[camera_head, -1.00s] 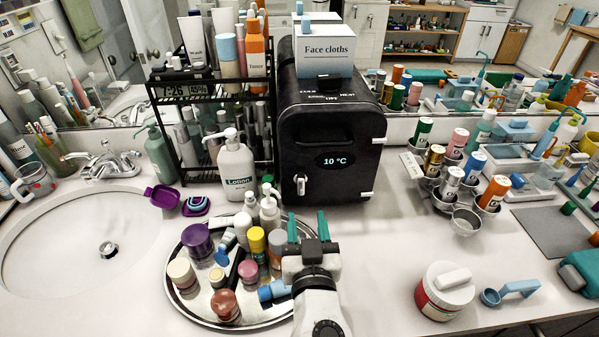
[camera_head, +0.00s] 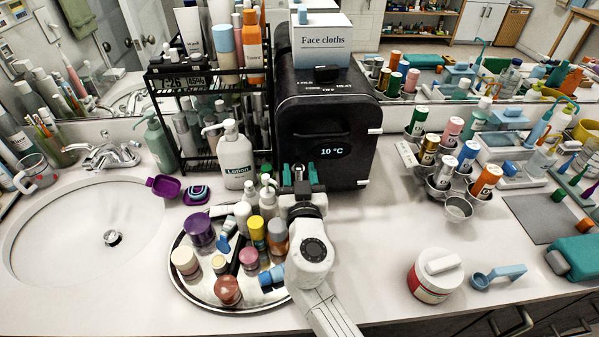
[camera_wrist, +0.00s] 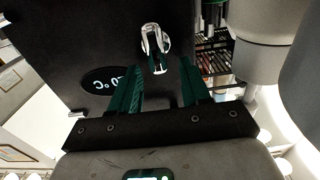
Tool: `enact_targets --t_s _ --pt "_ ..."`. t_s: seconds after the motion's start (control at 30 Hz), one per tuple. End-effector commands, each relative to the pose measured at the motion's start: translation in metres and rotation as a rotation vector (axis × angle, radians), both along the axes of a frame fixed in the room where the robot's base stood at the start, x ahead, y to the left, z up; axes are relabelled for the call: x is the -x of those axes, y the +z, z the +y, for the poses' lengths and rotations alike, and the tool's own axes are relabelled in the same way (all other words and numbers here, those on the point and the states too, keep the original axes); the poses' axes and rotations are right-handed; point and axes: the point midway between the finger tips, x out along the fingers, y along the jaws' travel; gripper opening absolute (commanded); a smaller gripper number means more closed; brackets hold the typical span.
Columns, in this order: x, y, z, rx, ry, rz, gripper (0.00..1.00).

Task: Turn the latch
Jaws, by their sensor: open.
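The black mini fridge (camera_head: 345,115) stands on the counter, its door facing me with a "10 °C" display. The latch is a small silver knob low on the left of the door; in the wrist view the latch (camera_wrist: 155,42) shows clearly, just beyond and between my fingertips. In the head view it is mostly hidden by my gripper (camera_head: 299,175). My gripper (camera_wrist: 160,75) has green fingers, spread apart, with nothing held between them. The fingers point at the door, one on each side of the latch; I cannot tell whether they touch it.
A round tray (camera_head: 188,285) with several bottles and jars lies left of my arm. A lotion bottle (camera_head: 235,160) stands left of the fridge. A face cloths box (camera_head: 320,42) sits on top. Counter right of my arm is clear up to a red-and-white jar (camera_head: 432,283).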

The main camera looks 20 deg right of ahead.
Motion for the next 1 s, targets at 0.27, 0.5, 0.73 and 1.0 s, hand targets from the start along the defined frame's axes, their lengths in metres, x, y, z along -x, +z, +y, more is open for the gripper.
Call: enact_targets --t_s 0.27,0.5,0.73,1.0 --pt "0.0003 0.0000 -0.0001 0.000 0.000 0.000 0.34" --pt "0.0004 0.0000 0.0000 0.000 0.000 0.000 0.11" --pt "0.0004 0.0000 0.0000 0.000 0.000 0.000 0.00" --pt "-0.0004 -0.0026 0.0022 0.084 -0.001 0.026 0.00"
